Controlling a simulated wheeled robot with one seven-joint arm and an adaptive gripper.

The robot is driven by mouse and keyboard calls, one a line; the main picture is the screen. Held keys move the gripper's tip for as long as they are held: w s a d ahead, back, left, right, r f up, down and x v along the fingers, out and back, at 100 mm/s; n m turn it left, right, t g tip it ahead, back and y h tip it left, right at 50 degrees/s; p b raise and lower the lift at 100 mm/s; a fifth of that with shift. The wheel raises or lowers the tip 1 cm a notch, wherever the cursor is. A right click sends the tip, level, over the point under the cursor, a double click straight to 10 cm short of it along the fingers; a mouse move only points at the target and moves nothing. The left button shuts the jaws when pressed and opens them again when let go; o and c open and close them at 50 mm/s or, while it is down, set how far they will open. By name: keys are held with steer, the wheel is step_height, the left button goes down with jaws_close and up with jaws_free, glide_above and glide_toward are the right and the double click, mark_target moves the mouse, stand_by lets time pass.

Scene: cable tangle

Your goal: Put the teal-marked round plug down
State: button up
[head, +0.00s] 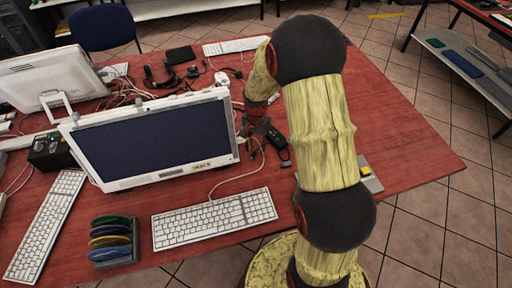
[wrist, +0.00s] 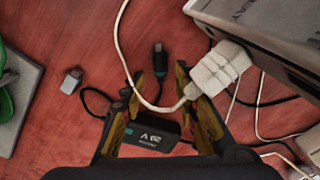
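My gripper (wrist: 162,80) is open over the red table, its two yellow and dark fingers apart. A black box with white lettering (wrist: 150,136) lies lower, between the fingers. A white cable (wrist: 126,65) loops between the fingers to a white block-shaped plug (wrist: 218,68) beside the right finger.
A small grey plug (wrist: 71,81) lies to the left. A grey tray (wrist: 18,95) holds something green at the left edge. The monitor (head: 155,140), the white keyboard (head: 214,217) and a rack of coloured discs (head: 112,240) stand nearby. The table's right side (head: 405,130) is clear.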

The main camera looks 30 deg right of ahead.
step_height(320, 180, up, 11)
steer(key=p, duration=0.4)
step_height(320, 180, up, 16)
steer(key=n+t, duration=0.3)
steer(key=n, duration=0.2)
glide_above(256, 150)
steer(key=s+a, duration=0.7)
steer(key=a, duration=0.2)
steer(key=s+a+r+n+t, duration=0.1)
steer(key=s+a+r+n, duration=0.2)
steer(key=s, duration=0.4)
steer(key=s+a+r+n+t, duration=0.1)
steer(key=s+a+r+n, duration=0.2)
steer(key=s, duration=0.5)
steer(key=shift+a+r+n+t, duration=0.25)
steer(key=shift+r+n+t, duration=0.05)
steer(key=shift+r+n, duration=0.4)
steer(key=shift+o, duration=0.5)
